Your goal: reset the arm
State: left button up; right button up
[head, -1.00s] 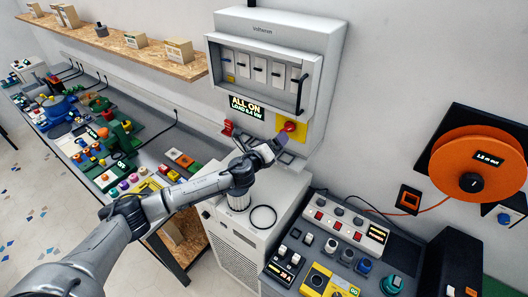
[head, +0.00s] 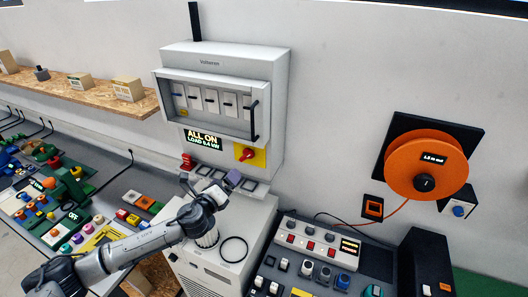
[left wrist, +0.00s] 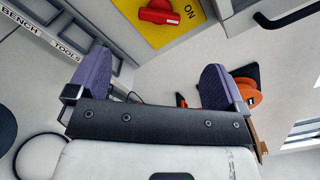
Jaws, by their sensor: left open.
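My left arm comes in from the lower left in the head view. Its gripper (head: 208,184) is just below the grey breaker cabinet (head: 218,62), over the white floor unit. In the left wrist view the two purple fingers (left wrist: 152,82) stand wide apart with nothing between them. The red rotary switch (head: 246,155) on its yellow plate is a little above and to the right of the gripper; it also shows in the left wrist view (left wrist: 160,11), apart from the fingers. The cabinet display (head: 203,140) reads ALL ON. My right gripper is not in view.
The white floor unit (head: 210,268) stands under the cabinet. A bench with coloured buttons (head: 128,217) is at left, a control console (head: 320,238) at right. An orange reel (head: 428,165) hangs on the wall. A wooden shelf (head: 95,104) is at upper left.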

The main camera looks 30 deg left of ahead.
pick_arm(q)
jog(key=s+d+f+n+g+h+p, duration=0.1)
jog(key=s+d+f+n+g+p, duration=0.3)
jog(key=s+d+n+g, duration=1)
jog(key=s+d+f+n, duration=0.2)
jog(key=s+f+n, duration=0.1)
jog(key=s, duration=0.4)
jog(key=s+d+f+n+h+p, duration=0.1)
jog(key=s+d+f+n, duration=0.2)
jog(key=s, duration=0.5)
jog(key=s+d+f+n+h+p, duration=0.1)
jog(key=s+d+f+n, duration=0.1)
jog(key=s, duration=0.6)
jog(key=shift+s+d+f+n, duration=0.25)
jog(key=shift+f+n, duration=0.35)
jog(key=shift+f, duration=0.25)
